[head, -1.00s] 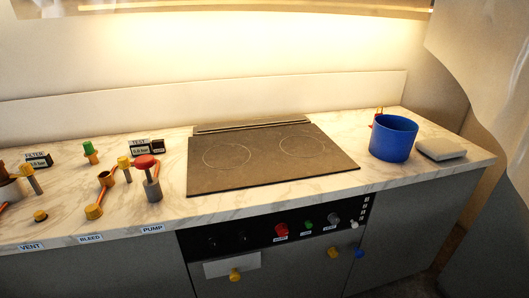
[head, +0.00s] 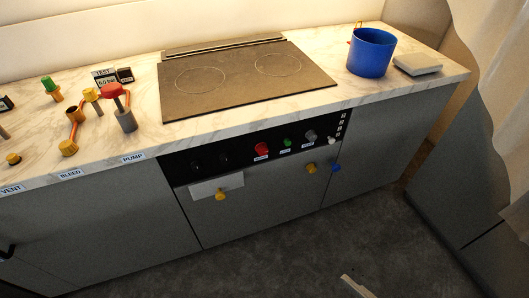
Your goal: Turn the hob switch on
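The black hob (head: 245,80) lies in the marble counter, with two ring outlines on top. Below its front edge is a black control panel (head: 208,161). The panel carries a red knob (head: 262,149), a green knob (head: 288,143), a grey knob (head: 311,136) and a small white knob (head: 332,141) at the right. Small labels sit under some knobs, too small to read, so I cannot tell which is the hob switch. Two dark round shapes show at the panel's left. My gripper is not clearly in view.
A blue pot (head: 371,54) and a grey box (head: 417,64) stand right of the hob. Valves, including a red-topped one (head: 124,115), stand left. Yellow knobs (head: 221,195) are on the cabinet fronts. A pale piece (head: 355,287) shows at the bottom edge.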

